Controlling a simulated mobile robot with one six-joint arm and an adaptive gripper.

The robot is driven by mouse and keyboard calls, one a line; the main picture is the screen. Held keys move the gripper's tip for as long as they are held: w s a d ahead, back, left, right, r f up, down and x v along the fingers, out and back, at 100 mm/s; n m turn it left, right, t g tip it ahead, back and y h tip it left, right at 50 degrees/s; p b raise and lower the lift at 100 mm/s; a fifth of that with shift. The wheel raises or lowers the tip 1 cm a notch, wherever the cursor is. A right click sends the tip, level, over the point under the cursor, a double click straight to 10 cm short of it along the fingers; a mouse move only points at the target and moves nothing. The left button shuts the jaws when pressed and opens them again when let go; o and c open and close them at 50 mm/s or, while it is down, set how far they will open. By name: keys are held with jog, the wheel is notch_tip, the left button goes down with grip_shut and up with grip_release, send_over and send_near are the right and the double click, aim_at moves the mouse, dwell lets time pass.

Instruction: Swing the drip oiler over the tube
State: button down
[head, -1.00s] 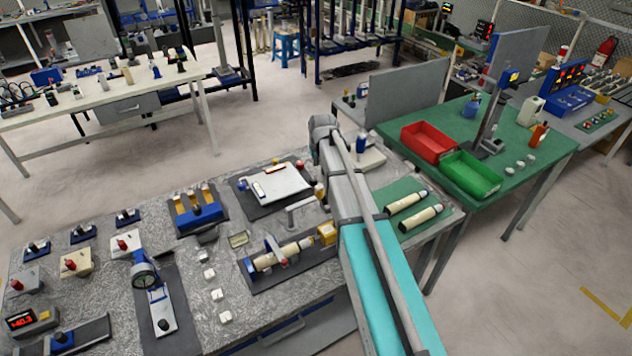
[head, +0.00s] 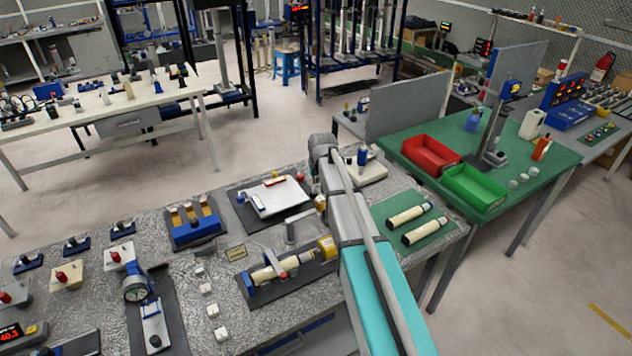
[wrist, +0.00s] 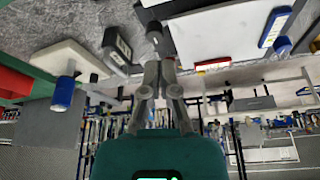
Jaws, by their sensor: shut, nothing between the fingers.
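The pale tube (head: 268,273) lies in a blue cradle on a dark plate on the speckled bench. A yellow block (head: 327,247) stands at its right end, and a grey bracket (head: 291,232) rises behind it. I cannot tell for sure which of these parts is the drip oiler. My gripper (wrist: 160,66) is shut and empty in the wrist view, its fingertips close to the bench objects. In the head view my arm crosses the bench right of the tube and hides the gripper. The tube is not recognisable in the wrist view.
A white tray (head: 270,197) lies behind the cradle; it also shows in the wrist view (wrist: 205,32). A blue bottle (head: 362,156) stands on a pale base behind my arm. Two more tubes lie on a green mat (head: 393,211). Red and green bins (head: 430,155) stand farther right.

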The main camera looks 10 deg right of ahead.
jog(key=shift+s+f+b, duration=0.35)
jog(key=shift+f+b, duration=0.45)
jog(key=shift+f, duration=0.1)
jog(key=shift+s+f+b, duration=0.35)
jog(key=shift+f+b, duration=0.45)
jog(key=shift+f, duration=0.1)
jog(key=shift+s+f+b, duration=0.35)
jog(key=shift+f+b, duration=0.45)
jog(key=shift+f, duration=0.1)
